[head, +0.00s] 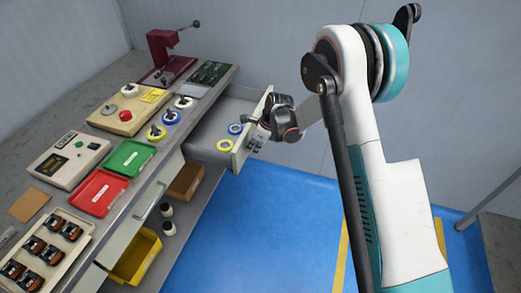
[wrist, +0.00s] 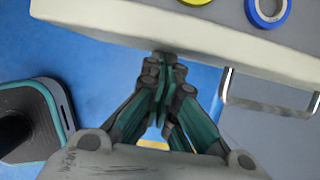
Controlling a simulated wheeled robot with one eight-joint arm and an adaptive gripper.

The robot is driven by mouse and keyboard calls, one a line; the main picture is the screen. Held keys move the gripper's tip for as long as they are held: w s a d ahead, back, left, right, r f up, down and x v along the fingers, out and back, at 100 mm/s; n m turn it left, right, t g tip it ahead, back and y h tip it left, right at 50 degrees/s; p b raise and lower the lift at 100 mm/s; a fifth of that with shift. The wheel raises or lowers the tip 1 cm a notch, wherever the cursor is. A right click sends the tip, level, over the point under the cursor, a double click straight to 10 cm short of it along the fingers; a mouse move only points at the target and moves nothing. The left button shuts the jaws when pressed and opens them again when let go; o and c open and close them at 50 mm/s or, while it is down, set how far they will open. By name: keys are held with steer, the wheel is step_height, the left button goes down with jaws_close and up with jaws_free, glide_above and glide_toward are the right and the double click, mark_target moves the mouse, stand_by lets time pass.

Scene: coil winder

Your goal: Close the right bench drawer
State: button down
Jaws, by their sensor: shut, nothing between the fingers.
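The right bench drawer (head: 208,143) is pulled out from the bench's far end in the head view. In the head view my gripper (head: 253,119) is small, outside the panel.
The bench top (head: 150,180) carries a red press (head: 165,55), control boxes, spools, and green and red trays. Below are a brown box (head: 185,182), a yellow bin (head: 137,258) and two small bottles. The blue floor (head: 250,235) right of the bench is clear.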

glide_above(212, 147)
steer(key=shift+a, duration=0.15)
stand_by(0.6)
